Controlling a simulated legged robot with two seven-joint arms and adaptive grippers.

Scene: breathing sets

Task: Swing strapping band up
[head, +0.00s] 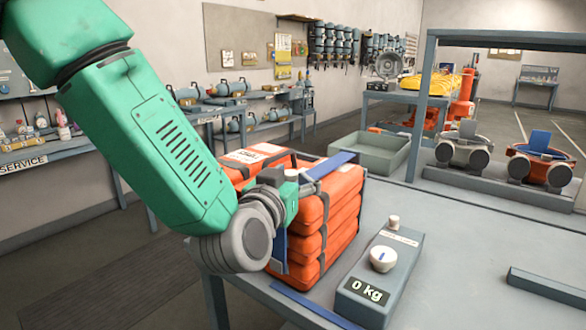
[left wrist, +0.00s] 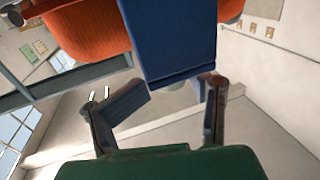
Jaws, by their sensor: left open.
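A stack of orange cases (head: 330,215) with dark straps stands on the grey table. A blue strapping band (head: 330,165) lies across its top right; a blue length also hangs at the stack's front, partly behind my arm, and a blue strip (head: 312,304) lies along the table's front. My left gripper (head: 287,197) is at the near left side of the stack, its fingers mostly hidden in the head view. In the left wrist view its fingers (left wrist: 160,105) are spread apart, with the end of the blue band (left wrist: 168,40) just ahead of them. Contact cannot be told. My right gripper is out of view.
A grey scale (head: 380,275) reading 0 kg stands right of the stack. A dark bar (head: 548,288) lies at the table's right. An open green-grey tray (head: 372,153) and two cradled units (head: 540,165) are behind. The table's middle right is clear.

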